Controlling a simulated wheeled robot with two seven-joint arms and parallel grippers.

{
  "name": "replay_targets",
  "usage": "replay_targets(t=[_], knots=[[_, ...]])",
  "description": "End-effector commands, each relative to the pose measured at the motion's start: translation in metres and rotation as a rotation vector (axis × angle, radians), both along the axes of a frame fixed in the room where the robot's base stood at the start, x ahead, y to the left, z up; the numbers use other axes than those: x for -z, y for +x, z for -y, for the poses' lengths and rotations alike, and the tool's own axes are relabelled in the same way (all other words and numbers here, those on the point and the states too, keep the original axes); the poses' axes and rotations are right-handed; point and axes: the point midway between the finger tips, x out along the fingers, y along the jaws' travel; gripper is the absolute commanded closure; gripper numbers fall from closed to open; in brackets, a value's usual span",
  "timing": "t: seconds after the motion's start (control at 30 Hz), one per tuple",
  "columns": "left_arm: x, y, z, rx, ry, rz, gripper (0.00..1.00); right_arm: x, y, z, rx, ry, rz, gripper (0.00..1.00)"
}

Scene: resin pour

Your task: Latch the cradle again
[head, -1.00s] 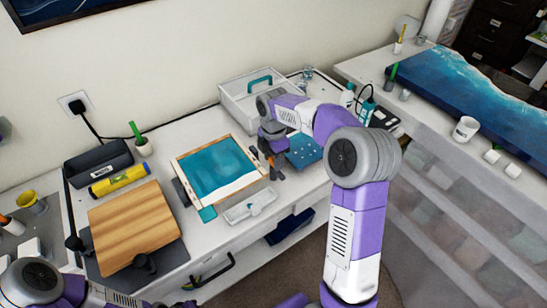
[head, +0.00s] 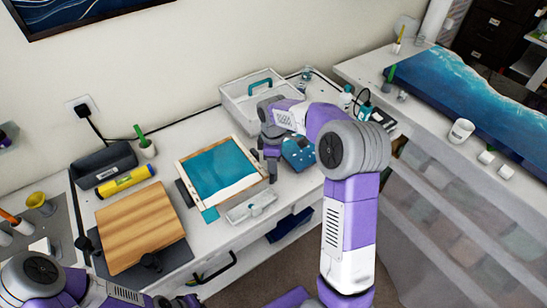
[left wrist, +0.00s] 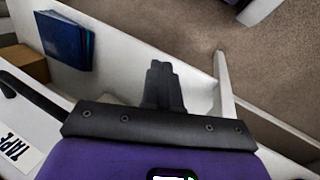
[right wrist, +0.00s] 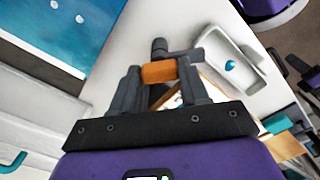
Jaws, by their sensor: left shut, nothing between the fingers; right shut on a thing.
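A wood-framed tray (head: 195,185) with teal and white resin lies on the bench in the head view. I cannot tell which part is the cradle. My right gripper (head: 271,178) points down just right of the tray's right edge. In the right wrist view it (right wrist: 159,75) is shut on an orange piece (right wrist: 160,73), which looks like a latch grip beside a grey post (right wrist: 158,46). The wooden frame's edge shows partly behind the fingers. My left gripper (left wrist: 160,66) is shut and empty over the bench front. In the head view its fingers are hardly visible.
A small white dish (head: 238,214) lies in front of the tray. A wooden board (head: 140,225), a yellow level (head: 125,181) and a black box (head: 103,165) stand left.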

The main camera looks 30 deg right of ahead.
Motion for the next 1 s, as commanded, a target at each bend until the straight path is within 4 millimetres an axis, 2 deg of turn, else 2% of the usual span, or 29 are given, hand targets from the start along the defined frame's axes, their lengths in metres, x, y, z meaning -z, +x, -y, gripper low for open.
replay_targets(t=[0.6,1.0], knots=[[-0.019,0.000,0.000,0.000,0.000,0.000,1.00,-0.001,0.000,0.000,0.569,-0.002,-0.001,0.86],[-0.024,0.000,0.000,0.000,0.000,0.000,1.00,0.000,0.000,0.000,0.805,-0.001,-0.001,0.86]])
